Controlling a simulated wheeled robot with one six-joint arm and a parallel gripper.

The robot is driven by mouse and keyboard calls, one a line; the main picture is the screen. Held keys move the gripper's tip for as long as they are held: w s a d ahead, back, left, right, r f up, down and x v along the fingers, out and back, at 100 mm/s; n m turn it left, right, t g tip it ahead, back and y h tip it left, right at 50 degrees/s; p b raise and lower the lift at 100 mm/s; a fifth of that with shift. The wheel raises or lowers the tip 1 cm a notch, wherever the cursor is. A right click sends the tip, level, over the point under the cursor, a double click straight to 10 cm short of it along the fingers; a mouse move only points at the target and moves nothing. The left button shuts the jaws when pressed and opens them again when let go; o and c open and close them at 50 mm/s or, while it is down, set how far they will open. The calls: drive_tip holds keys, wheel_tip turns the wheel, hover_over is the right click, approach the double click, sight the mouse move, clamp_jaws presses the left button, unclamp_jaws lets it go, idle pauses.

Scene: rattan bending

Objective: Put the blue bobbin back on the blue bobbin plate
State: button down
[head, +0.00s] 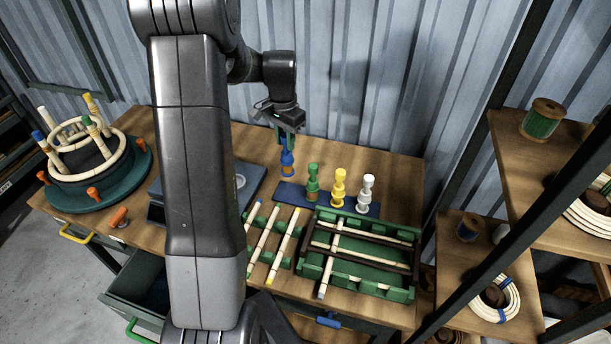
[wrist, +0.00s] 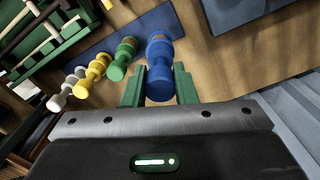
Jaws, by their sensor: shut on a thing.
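The blue bobbin (head: 287,163) is upright between the green fingers of my gripper (head: 287,142), which is shut on it. In the wrist view the blue bobbin (wrist: 159,72) fills the space between the fingers (wrist: 158,88). The long blue bobbin plate (head: 288,196) lies on the table; it also shows in the wrist view (wrist: 153,22). The held bobbin is over or close to the plate's left end; I cannot tell whether its foot touches. A green bobbin (head: 312,184), a yellow bobbin (head: 338,188) and a white bobbin (head: 365,194) stand in a row on the plate.
In front is a green frame (head: 400,292) with pale rods across it. More rods (head: 264,240) lie to its left. A round green bending jig (head: 130,185) with pegs and rings stands at the left. Shelves with a spool (head: 542,120) are at right. The corrugated wall is close behind.

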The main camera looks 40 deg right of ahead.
sight(286, 160)
wheel_tip(286, 160, down, 9)
drive_tip(key=b, duration=0.5)
drive_tip(key=shift+r, duration=0.1)
drive_tip(key=shift+f, duration=0.2)
drive_tip(key=c, duration=1.2)
unclamp_jaws()
drive_tip(key=shift+o, duration=0.2)
drive_tip(key=shift+r, duration=0.2)
wheel_tip(286, 160, up, 12)
drive_tip(key=p, duration=0.8)
drive_tip(key=shift+r, duration=0.1)
